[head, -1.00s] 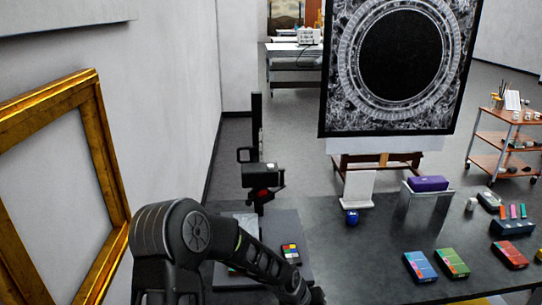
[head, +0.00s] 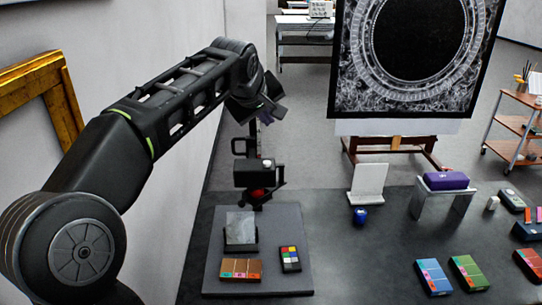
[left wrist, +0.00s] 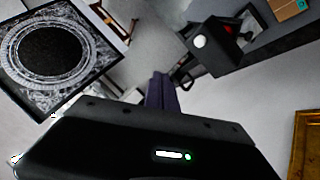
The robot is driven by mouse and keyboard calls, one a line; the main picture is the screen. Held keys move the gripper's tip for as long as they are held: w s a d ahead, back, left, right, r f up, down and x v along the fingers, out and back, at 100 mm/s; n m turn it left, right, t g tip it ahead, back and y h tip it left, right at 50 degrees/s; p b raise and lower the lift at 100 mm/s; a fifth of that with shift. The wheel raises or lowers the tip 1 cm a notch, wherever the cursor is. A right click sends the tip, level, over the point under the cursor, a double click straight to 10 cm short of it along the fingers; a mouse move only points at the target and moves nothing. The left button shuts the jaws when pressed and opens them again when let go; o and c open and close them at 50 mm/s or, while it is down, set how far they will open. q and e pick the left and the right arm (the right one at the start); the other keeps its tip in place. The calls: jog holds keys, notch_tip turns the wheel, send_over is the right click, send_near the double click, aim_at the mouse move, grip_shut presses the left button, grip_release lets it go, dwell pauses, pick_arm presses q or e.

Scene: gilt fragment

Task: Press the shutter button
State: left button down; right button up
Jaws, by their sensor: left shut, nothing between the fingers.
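A black camera (head: 258,174) is mounted on a dark upright stand above a grey base board (head: 291,221). A small pale round button shows on top of it in the head view (head: 267,162). In the left wrist view the camera (left wrist: 212,56) is upper right of the fingers, with the white button (left wrist: 199,41) and a red patch beside it. My left gripper (head: 271,111) is raised above the camera and apart from it. Its dark purple fingers (left wrist: 160,88) are shut and empty. My right gripper is in neither view.
A glass plate (head: 240,228), brown box (head: 240,269) and colour chart (head: 290,259) are on the base board. A blue object (head: 360,215) and coloured boxes (head: 432,277) stand right on the dark table. A gilt frame (head: 62,100) is at left.

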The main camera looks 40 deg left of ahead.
pick_arm(q)
jog(key=shift+s+r, duration=0.15)
jog(key=shift+r, duration=0.05)
jog(key=shift+f, duration=0.1)
jog(key=b, duration=0.3)
send_over(266, 165)
notch_tip(266, 165, down, 7)
jog(key=shift+f, duration=0.2)
jog(key=shift+f+b, duration=0.7)
jog(key=shift+b, duration=0.05)
dwell(1.5)
jog(key=shift+f+b, duration=0.4)
jog(key=shift+b, duration=0.1)
